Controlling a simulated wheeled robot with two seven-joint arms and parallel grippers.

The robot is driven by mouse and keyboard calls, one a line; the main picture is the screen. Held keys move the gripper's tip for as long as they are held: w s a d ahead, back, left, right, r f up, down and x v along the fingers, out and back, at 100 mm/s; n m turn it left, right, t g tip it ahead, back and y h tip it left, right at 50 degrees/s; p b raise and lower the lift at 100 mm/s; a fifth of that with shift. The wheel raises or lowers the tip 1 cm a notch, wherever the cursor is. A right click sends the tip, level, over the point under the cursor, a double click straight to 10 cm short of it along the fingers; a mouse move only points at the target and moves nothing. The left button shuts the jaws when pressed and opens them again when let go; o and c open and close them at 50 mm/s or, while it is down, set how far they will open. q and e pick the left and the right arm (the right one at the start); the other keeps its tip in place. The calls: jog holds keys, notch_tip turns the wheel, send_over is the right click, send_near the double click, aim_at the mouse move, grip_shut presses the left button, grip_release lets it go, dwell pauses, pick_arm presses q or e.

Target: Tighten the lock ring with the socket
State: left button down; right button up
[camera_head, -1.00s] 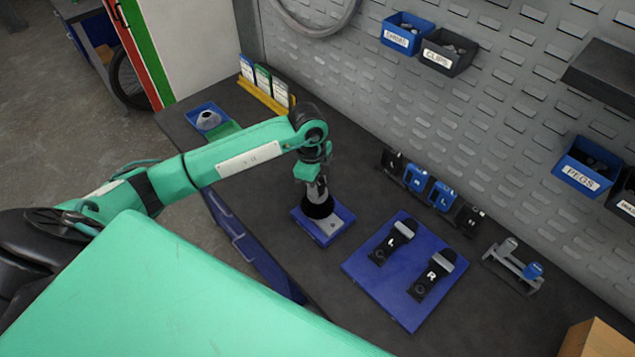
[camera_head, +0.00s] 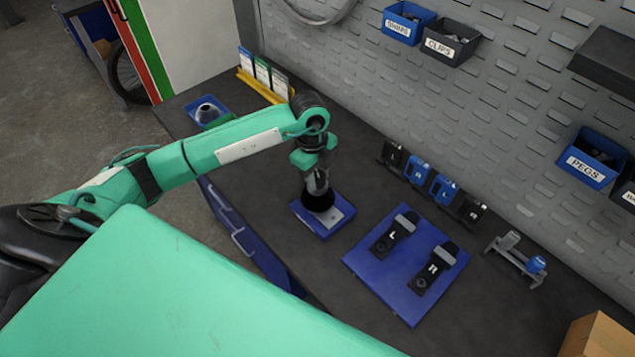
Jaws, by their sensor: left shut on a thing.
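My left gripper (camera_head: 316,178) points down over a small blue base with a grey plate (camera_head: 340,212) on the dark bench. It is shut on a grey, upright tool that looks like the socket (camera_head: 318,187). The tool's lower end meets a black round part (camera_head: 319,201) on the plate. The lock ring itself is hidden or too small to tell from this black part. My right gripper is not in view.
A blue board (camera_head: 372,271) with two black parts marked L and R lies to the right. Behind it stand black and blue holders (camera_head: 443,187). A small grey rack (camera_head: 515,262) and a cardboard box (camera_head: 597,338) are farther right. A blue tray (camera_head: 205,105) sits at the back left.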

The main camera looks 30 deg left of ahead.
pick_arm(q)
jog(key=shift+f+m+b, duration=0.2)
jog(key=shift+m+b, duration=0.25)
jog(key=shift+m, duration=0.65)
jog(key=shift+r+m, duration=0.1)
jog(key=shift+m, duration=0.4)
jog(key=shift+s+g, duration=0.1)
jog(key=shift+g, duration=0.2)
jog(key=shift+f+m+b, duration=0.2)
jog(key=shift+m+b, duration=0.5)
jog(key=shift+m, duration=0.1)
jog(key=m+b, duration=0.2)
jog(key=m, duration=0.1)
jog(key=shift+y, duration=0.3)
jog(key=shift+r+m, duration=0.15)
jog(key=shift+m, duration=0.75)
